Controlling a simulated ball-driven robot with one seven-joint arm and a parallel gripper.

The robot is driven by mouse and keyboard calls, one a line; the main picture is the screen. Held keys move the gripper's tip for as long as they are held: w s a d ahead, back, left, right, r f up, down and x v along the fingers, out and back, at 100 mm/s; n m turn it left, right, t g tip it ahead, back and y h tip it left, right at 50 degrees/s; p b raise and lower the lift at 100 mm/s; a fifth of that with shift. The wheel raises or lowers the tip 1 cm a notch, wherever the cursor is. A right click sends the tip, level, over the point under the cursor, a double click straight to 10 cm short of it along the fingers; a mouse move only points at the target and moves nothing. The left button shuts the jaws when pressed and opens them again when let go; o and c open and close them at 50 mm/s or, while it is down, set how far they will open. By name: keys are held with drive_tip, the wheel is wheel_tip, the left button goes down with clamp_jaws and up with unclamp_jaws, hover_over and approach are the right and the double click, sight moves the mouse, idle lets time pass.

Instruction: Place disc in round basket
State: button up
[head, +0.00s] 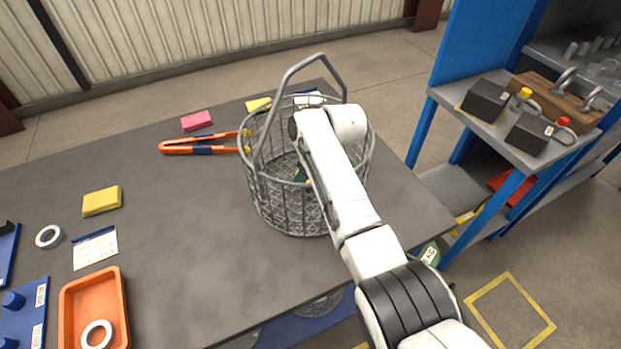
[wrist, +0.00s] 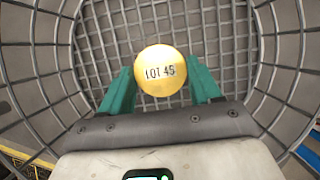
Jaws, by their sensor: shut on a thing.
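The round wire basket (head: 290,210) stands on the dark table with its grey handle raised. My arm reaches over its rim, and a little of my gripper (head: 301,175) shows green through the opening. Whether the disc touches the bottom I cannot tell. The disc is hidden behind my arm in the head view.
Orange tongs (head: 200,148) lie left of the basket, near a pink block (head: 196,121). An orange tray (head: 66,308) holding a white ring is at lower left. A blue shelf unit (head: 422,130) stands at right. The table's middle is clear.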

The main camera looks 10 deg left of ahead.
drive_tip(key=shift+f, duration=1.5)
drive_tip(key=shift+f, duration=0.15)
drive_tip(key=o, duration=1.3)
drive_tip(key=shift+s+d+r, duration=0.1)
drive_tip(key=shift+d+r, duration=0.05)
drive_tip(key=shift+r, duration=0.55)
drive_tip(key=p+v, duration=0.1)
drive_tip(key=v, duration=0.9)
drive_tip(key=shift+s+d+r, duration=0.1)
drive_tip(key=shift+d+r, duration=0.05)
drive_tip(key=shift+r, duration=0.2)
